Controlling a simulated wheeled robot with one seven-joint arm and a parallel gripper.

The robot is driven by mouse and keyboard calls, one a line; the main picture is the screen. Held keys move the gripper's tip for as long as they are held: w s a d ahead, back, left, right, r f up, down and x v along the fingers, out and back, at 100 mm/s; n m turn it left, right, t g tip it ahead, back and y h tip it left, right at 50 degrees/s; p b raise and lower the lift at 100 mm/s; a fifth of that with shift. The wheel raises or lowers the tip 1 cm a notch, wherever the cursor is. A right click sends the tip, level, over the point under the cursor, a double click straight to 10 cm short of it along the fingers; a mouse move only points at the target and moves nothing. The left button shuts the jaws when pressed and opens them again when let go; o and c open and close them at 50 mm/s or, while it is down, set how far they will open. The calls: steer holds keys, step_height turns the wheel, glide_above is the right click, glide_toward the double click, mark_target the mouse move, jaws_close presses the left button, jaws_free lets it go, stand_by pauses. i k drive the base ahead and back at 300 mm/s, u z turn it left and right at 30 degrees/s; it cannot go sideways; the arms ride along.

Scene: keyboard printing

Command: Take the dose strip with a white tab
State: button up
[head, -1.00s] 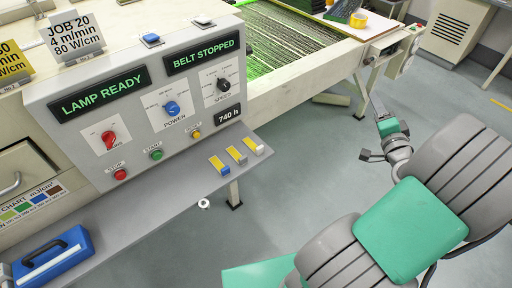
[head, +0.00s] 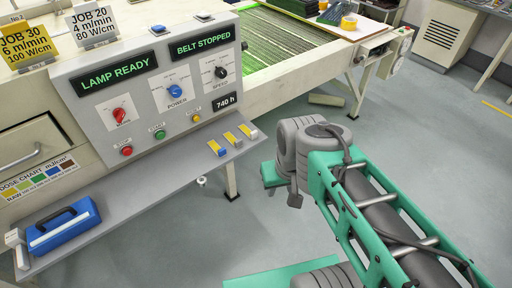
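Several dose strips lie side by side on the grey shelf below the control panel, each yellow with a coloured tab at its near end. The strip with the white tab (head: 252,133) is the rightmost, near the shelf's right end. To its left are a strip with a grey tab (head: 238,142) and one with a blue tab (head: 221,151). My arm reaches in from the lower right, with its grey wrist joints a little right of the strips. My gripper's fingers are not visible; the arm appears to hide them.
The grey shelf (head: 150,178) runs under the panel (head: 150,90), which has knobs and coloured buttons and reads LAMP READY and BELT STOPPED. A blue case (head: 62,230) stands on the shelf's left end.

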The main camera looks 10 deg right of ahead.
mark_target(253, 135)
steer(key=u, duration=0.95)
steer(key=i, duration=0.65)
steer(key=z, duration=0.15)
